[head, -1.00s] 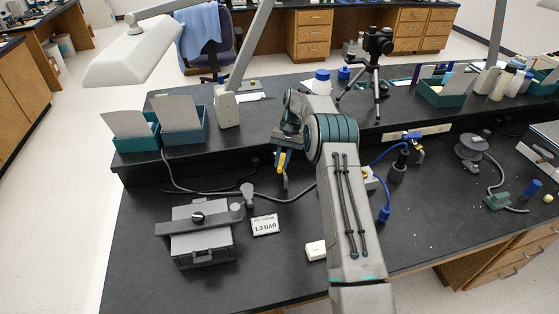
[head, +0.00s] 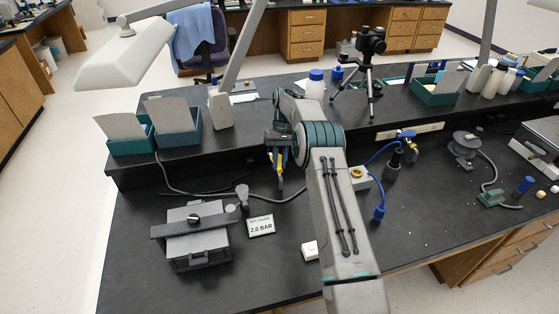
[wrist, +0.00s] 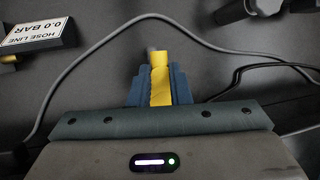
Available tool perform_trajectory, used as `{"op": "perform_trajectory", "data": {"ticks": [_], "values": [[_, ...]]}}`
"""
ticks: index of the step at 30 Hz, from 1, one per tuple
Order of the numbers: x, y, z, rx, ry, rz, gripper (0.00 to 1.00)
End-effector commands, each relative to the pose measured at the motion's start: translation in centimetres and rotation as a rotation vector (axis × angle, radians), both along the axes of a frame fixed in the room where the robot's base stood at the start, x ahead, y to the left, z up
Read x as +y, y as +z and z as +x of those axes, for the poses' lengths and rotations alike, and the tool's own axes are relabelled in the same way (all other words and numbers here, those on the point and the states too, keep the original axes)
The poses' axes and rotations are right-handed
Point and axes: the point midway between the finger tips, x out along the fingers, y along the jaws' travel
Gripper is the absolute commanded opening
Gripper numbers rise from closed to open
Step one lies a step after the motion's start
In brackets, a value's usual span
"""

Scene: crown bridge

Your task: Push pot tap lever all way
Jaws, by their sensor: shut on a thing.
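My gripper (head: 277,160) is at the back middle of the bench in the head view. In the wrist view its blue fingers (wrist: 158,88) are shut on a narrow yellow piece (wrist: 160,75), whose end sticks out beyond them. The yellow piece also shows below my gripper in the head view (head: 279,164). I cannot tell for sure whether it is the pot tap lever. A grey lidded pot (head: 197,247) with a clamp bar stands at the front left. A pot gauge sign (head: 260,226) beside it reads 2.0 BAR.
A hose line sign (wrist: 36,38) reads 0.0 BAR in the wrist view. A grey hose runs across the bench. A blue-handled tap (head: 405,134) with a blue hose (head: 379,211) stands to the right. A white block (head: 310,250) lies by my arm.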

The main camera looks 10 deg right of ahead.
Motion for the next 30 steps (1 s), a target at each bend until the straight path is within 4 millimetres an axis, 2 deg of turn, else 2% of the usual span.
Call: {"op": "perform_trajectory", "data": {"ticks": [2,3,5,6,17,20,23,30], "values": [[0.0,0.1,0.1,-0.004,-0.002,0.000,0.00],[0.0,0.1,0.1,-0.004,-0.002,0.000,0.20],[0.0,0.1,0.1,-0.004,-0.002,0.000,0.37],[0.0,0.1,0.1,-0.003,-0.001,0.000,0.39],[0.0,0.6,0.1,-0.004,-0.002,0.000,0.39],[0.0,1.9,0.1,-0.006,-0.002,-0.001,0.39],[0.0,4.0,0.2,-0.008,-0.002,-0.001,0.39],[-3.6,6.4,-2.0,-0.004,-0.006,-0.002,0.39]]}}
